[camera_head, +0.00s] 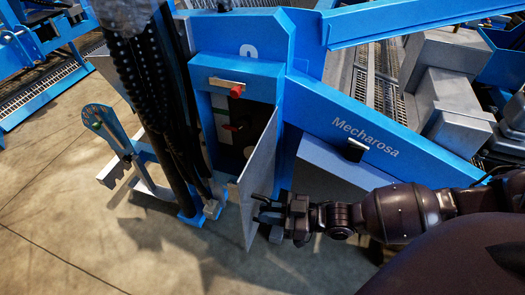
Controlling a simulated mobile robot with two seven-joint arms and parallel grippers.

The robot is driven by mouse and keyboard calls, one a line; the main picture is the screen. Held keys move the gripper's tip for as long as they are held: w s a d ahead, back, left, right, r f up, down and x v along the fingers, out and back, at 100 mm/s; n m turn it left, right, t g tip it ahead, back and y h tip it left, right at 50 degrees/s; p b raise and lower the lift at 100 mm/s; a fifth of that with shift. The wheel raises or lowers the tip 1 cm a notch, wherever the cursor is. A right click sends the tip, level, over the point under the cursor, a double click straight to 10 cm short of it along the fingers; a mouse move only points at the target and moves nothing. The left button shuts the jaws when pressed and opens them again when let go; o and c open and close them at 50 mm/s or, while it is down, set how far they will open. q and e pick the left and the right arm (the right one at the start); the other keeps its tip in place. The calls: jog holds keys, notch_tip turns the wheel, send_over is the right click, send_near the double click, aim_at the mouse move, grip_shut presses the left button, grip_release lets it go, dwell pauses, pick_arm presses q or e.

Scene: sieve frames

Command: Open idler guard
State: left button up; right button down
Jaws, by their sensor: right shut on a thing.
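The idler guard is a thin grey metal door (259,180), seen nearly edge-on. It stands swung out from the blue housing (238,70), so the dark opening (238,125) behind it shows. My right gripper (268,213) reaches in from the right and is shut on the guard near its lower part. The fingertips and the exact spot they grip are small and partly hidden. My left gripper is not in view.
A red knob (236,91) sits above the opening. Dark hoses (165,110) hang just left of it. A blue beam marked Mecharosa (365,133) runs above my right arm. The concrete floor (70,220) at lower left is clear.

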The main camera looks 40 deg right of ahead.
jog(key=shift+d, duration=0.1)
dwell(0.3)
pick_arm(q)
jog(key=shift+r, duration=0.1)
pick_arm(e)
jog(key=c, duration=1.2)
grip_release()
jog(key=shift+s, duration=0.1)
pick_arm(q)
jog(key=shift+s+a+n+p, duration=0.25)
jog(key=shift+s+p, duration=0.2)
jog(key=shift+p, duration=0.45)
pick_arm(e)
jog(key=v, duration=1)
jog(key=shift+s+d, duration=0.25)
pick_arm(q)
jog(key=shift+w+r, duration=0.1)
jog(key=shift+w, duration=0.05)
